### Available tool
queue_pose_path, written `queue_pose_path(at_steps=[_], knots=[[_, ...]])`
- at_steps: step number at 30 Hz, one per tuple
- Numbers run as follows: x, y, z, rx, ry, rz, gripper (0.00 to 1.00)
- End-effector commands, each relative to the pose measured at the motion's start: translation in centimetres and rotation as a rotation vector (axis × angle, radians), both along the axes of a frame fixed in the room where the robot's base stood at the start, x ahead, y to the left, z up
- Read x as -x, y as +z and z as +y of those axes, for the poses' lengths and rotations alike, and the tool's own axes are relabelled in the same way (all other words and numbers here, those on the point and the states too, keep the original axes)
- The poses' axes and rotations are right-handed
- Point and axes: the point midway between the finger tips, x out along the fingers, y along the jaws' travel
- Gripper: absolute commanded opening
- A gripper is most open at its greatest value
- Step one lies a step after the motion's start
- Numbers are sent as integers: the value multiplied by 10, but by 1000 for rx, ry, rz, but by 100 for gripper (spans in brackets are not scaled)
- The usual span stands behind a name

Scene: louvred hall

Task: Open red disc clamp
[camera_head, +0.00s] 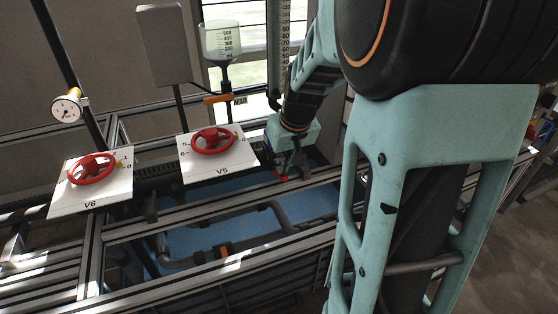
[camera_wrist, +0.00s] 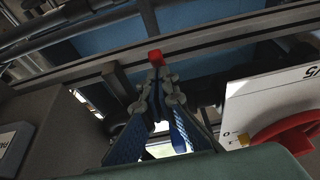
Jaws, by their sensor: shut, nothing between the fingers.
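A small red piece (camera_wrist: 155,57) shows just beyond my fingertips in the wrist view, in front of a metal rail. It also appears as a red spot below my gripper in the head view (camera_head: 283,178). I cannot tell whether it is part of the red disc clamp, or whether the fingertips touch it. My gripper (camera_wrist: 157,84) has its fingers drawn together, with nothing between them. In the head view my gripper (camera_head: 281,171) hangs by the rail to the right of the V5 plate; its fingers are dark and hard to make out. No clear disc shape is visible there.
Red handwheels stand on the white plates marked V5 (camera_head: 213,140) and V6 (camera_head: 92,168). The V5 handwheel (camera_wrist: 287,138) is close on the right in the wrist view. Metal rails (camera_head: 225,212), grey pipes and an orange-handled valve (camera_head: 217,98) surround the blue tray (camera_head: 205,239).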

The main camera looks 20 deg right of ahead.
Motion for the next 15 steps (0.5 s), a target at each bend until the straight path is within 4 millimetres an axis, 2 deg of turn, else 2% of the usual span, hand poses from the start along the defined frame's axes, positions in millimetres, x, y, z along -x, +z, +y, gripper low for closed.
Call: queue_pose_path(at_steps=[11, 15], knots=[[10, -20, 0, 0, -1, -1, 0], [11, -21, 0, 0, 0, 0, 0]])
